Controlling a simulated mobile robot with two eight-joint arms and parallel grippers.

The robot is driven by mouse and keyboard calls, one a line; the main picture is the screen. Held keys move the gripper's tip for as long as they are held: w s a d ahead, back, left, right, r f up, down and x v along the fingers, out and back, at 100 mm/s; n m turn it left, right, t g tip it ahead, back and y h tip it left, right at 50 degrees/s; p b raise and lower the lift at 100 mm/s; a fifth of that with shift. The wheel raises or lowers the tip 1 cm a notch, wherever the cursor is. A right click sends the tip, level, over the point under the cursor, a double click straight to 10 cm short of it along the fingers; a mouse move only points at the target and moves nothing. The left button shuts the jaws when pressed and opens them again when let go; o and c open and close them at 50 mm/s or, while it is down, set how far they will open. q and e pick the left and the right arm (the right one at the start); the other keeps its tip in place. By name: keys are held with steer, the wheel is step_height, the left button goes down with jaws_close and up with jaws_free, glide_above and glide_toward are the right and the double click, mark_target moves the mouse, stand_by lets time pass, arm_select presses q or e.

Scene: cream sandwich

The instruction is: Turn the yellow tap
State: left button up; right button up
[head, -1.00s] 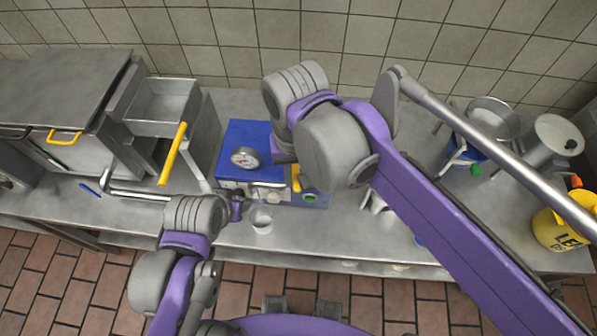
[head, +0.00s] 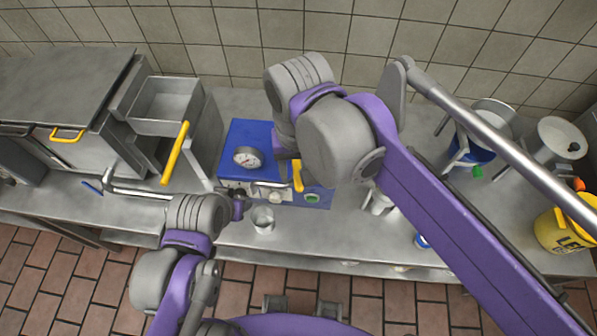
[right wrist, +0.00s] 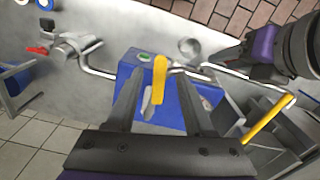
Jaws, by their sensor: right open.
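The yellow tap (head: 297,176) is an upright yellow lever at the front right of a blue machine (head: 247,136). My right arm partly covers that corner in the head view. In the right wrist view the yellow tap (right wrist: 159,82) stands between the two fingers of my right gripper (right wrist: 157,88). This gripper is open, with a gap visible on both sides of the lever; I cannot tell whether either finger touches it. My left gripper (head: 237,206) is small and dark near the machine's front left; whether it is open or shut does not show.
A metal cup (head: 263,218) stands in front of the machine. A basket with another yellow handle (head: 174,153) is to the left. Pots (head: 492,120) and a yellow container (head: 562,230) are on the right. The counter (head: 330,228) is clear at front centre.

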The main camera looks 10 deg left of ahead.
mark_target(298, 182)
arm_select(q)
steer(key=shift+w+r, duration=0.15)
steer(key=shift+r, duration=0.25)
arm_select(e)
step_height(298, 182, up, 10)
steer(key=shift+f, duration=0.25)
